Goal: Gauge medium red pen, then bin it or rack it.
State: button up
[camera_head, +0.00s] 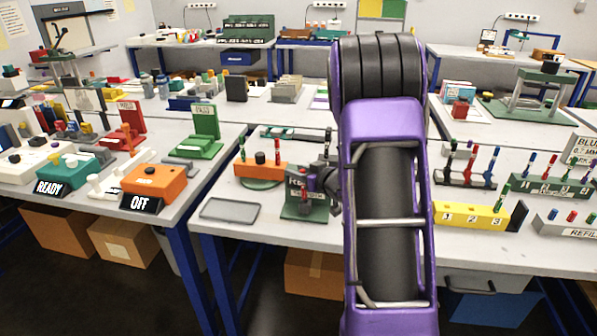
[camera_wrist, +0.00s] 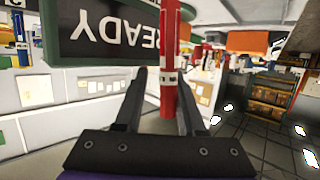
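A red pen (camera_wrist: 168,75) with a pale band stands upright in the wrist view, between the two fingers of my gripper (camera_wrist: 160,85) and closer to the right one. A gap shows between the left finger and the pen, so my gripper looks open. A dark green block (camera_wrist: 75,45) with READY printed upside down is behind, close to the pen. In the head view, my purple arm hides most of my gripper (camera_head: 333,190), beside a green labelled stand (camera_head: 300,208) with short dark and coloured pieces. Whether the pen is medium cannot be told.
A yellow block numbered 1 2 3 (camera_head: 465,215) holds pens at right, before a green pen rack (camera_head: 540,190). An orange block (camera_head: 258,172) and an empty grey tray (camera_head: 230,209) are at left. Another table holds an orange box (camera_head: 155,182) with an OFF sign.

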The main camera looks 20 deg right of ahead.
jog(key=shift+s+d+f, duration=0.1)
jog(key=shift+d+f, duration=0.1)
jog(key=shift+d, duration=0.05)
jog(key=p+v, duration=0.2)
jog(key=v, duration=1.5)
jog(key=shift+a+r, duration=0.15)
jog(key=shift+r, duration=0.15)
